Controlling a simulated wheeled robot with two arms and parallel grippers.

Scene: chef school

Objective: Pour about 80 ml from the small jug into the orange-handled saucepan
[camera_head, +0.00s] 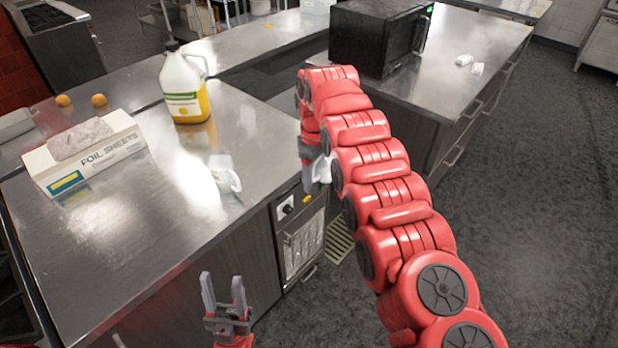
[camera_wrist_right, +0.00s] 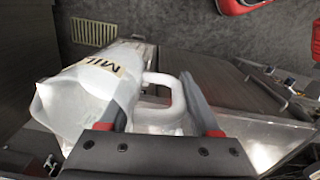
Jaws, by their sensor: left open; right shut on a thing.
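The small jug (camera_wrist_right: 92,100) is white, with a paper label reading "MIL". It fills the left of the right wrist view, with its handle between the fingers of my right gripper (camera_wrist_right: 158,98). The gripper is shut on this handle. In the head view my right gripper (camera_head: 310,160) is beside the counter's right edge, and only a small white part of the jug (camera_head: 322,172) shows behind it. What is in the jug cannot be seen. My left gripper (camera_head: 224,298) is open and empty, in front of the counter. No orange-handled saucepan shows in either view.
The steel counter (camera_head: 130,235) has a foil sheets box (camera_head: 88,155), a large bottle with yellow liquid (camera_head: 185,85), two orange fruits and a crumpled white item (camera_head: 224,175). A black microwave (camera_head: 375,40) stands on the right-hand counter. The near counter top is mostly clear.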

